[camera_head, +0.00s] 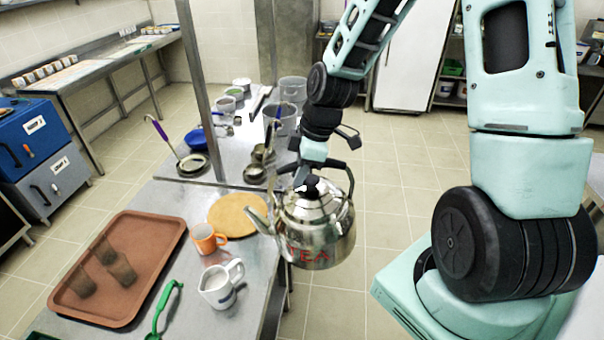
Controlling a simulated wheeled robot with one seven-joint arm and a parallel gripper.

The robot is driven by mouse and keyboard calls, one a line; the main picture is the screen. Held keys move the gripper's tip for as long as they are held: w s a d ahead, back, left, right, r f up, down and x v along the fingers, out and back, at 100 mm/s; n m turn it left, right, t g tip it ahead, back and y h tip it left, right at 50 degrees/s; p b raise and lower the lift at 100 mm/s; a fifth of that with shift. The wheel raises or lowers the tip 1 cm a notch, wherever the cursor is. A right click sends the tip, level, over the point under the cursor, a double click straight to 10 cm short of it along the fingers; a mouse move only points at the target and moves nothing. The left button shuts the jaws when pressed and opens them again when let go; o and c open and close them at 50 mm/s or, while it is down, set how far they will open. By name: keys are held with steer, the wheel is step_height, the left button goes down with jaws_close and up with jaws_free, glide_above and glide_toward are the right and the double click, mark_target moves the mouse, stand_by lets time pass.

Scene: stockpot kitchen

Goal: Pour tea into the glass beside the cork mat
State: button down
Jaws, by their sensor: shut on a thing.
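A steel kettle (322,222) with red TEA lettering hangs from my gripper (308,178), which is shut on its handle. The kettle looks roughly upright, past the table's right edge in the picture. Its spout points left and its tip overlaps the cork mat's right side in the view. The round cork mat (234,212) lies bare on the metal table. Several brownish glasses (122,269) stand on a brown tray (163,236) left of the mat.
A green utensil (164,308) lies near the tray. A metal post (200,90) rises behind the mat. Ladles, pots and a blue bowl (198,140) crowd the far table.

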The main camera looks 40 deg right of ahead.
mark_target(290, 193)
steer(key=shift+w+a+f+g+h+b, duration=0.2)
steer(key=shift+a+f+h+b, duration=0.15)
steer(key=shift+f+b, duration=0.35)
steer(key=shift+w+a+f+g+h+b, duration=0.25)
steer(key=shift+f+b, duration=0.25)
steer(key=shift+b, duration=0.35)
steer(key=shift+w+a+f+g+h+b, duration=0.15)
steer(key=shift+a+f+h+b, duration=0.25)
steer(key=shift+f+b, duration=0.3)
steer(key=shift+w+a+f+b, duration=0.2)
steer(key=shift+a+b, duration=0.1)
steer(key=shift+b, duration=0.2)
steer(key=shift+w+a+r+g+h, duration=0.2)
steer(key=shift+w+a+g+h, duration=0.15)
steer(key=shift+a+h, duration=0.25)
steer(key=shift+w+a+r+g+h, duration=0.2)
steer(key=shift+w+a+g+h, duration=0.2)
steer(key=shift+h, duration=0.2)
steer(key=shift+s+a, duration=0.1)
steer(key=shift+a, duration=0.05)
steer(key=shift+w+a+r+g+h, duration=0.25)
steer(key=shift+w+a+h, duration=0.15)
steer(key=shift+a, duration=0.15)
steer(key=shift+w+a+r+g+h, duration=0.2)
steer(key=shift+w+a+r+h, duration=0.15)
steer(key=shift+a, duration=0.2)
stand_by(2.8)
